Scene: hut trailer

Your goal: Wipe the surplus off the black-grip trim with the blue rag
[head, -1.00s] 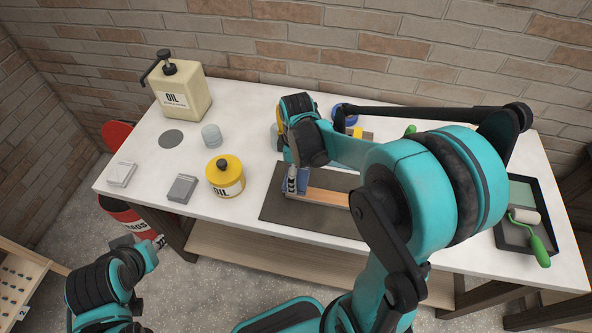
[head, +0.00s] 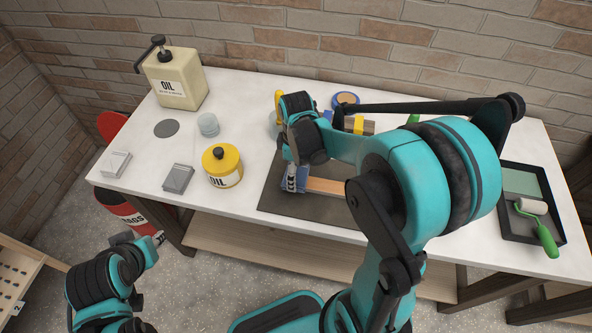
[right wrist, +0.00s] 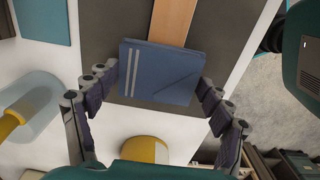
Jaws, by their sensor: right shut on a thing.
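The blue rag (head: 300,183) is a folded blue cloth with two pale stripes, seen flat in the right wrist view (right wrist: 160,75). My right gripper (head: 291,181) is shut on it, with a finger at each side edge. The rag lies over the near end of a wooden trim strip (head: 327,186), which also shows in the right wrist view (right wrist: 173,18). The strip lies on a dark mat (head: 283,204). Its black grip is not visible; my right arm covers its other end in the head view. My left gripper (head: 159,238) hangs off the table front, its jaws unclear.
A yellow oil tin (head: 222,168), grey blocks (head: 178,178) and a clear cup (head: 208,124) stand left of the mat. A beige oil pump can (head: 175,80) stands behind. A black tray (head: 515,230) with a green-handled roller (head: 540,225) lies at the right. A red rags bin (head: 125,212) stands below.

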